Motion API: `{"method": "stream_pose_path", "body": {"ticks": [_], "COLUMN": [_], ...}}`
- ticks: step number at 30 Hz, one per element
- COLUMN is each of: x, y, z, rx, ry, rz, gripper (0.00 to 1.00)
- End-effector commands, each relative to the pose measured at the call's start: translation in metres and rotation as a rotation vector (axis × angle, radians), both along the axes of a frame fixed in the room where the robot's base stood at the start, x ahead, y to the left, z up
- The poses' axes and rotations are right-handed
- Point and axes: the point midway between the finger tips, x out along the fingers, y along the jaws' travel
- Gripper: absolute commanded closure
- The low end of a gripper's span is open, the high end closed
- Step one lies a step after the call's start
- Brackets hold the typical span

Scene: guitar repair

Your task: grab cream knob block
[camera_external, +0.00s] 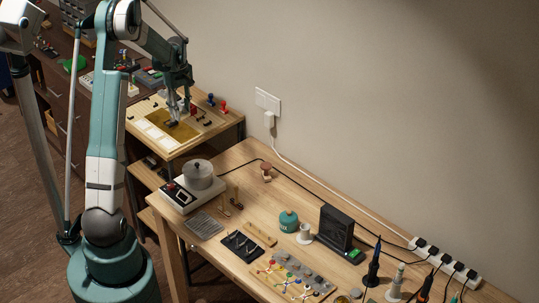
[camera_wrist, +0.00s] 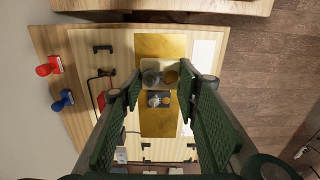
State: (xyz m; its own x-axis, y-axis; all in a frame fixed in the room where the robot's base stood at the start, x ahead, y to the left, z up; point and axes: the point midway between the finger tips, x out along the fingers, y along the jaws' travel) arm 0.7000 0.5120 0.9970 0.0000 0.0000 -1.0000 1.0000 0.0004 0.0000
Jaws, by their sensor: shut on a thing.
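The cream knob block (camera_wrist: 160,64) shows in the wrist view, a pale block with a grey and a brown round knob on it. My gripper (camera_wrist: 161,76) is shut on it, with a dark green fingertip at its left and right sides. In the external view my gripper (camera_external: 178,112) is low over the yellow panel on the far work table. The block is too small and covered there to make out. A dark grey block (camera_wrist: 159,99) with round knobs lies just below the cream block in the wrist view.
The yellow panel (camera_wrist: 158,45) lies on a light wooden board (camera_wrist: 118,60) with black handles. Red (camera_wrist: 48,66) and blue (camera_wrist: 63,101) stamp-like pieces stand left of it. The nearer bench (camera_external: 222,160) carries a pot on a plate, tools and a power strip (camera_external: 440,260).

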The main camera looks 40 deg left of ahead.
Motion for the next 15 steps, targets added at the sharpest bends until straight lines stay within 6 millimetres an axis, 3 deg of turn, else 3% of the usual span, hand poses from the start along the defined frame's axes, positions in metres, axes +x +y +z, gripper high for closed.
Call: {"method": "stream_pose_path", "body": {"ticks": [6, 15], "x": [-0.0001, -0.0001], "y": [-0.0001, -0.0001], "z": [0.0102, 0.0103], "rx": [0.000, 0.000], "ry": [0.000, 0.000], "rz": [0.000, 0.000], "gripper": [0.80, 0.80]}}
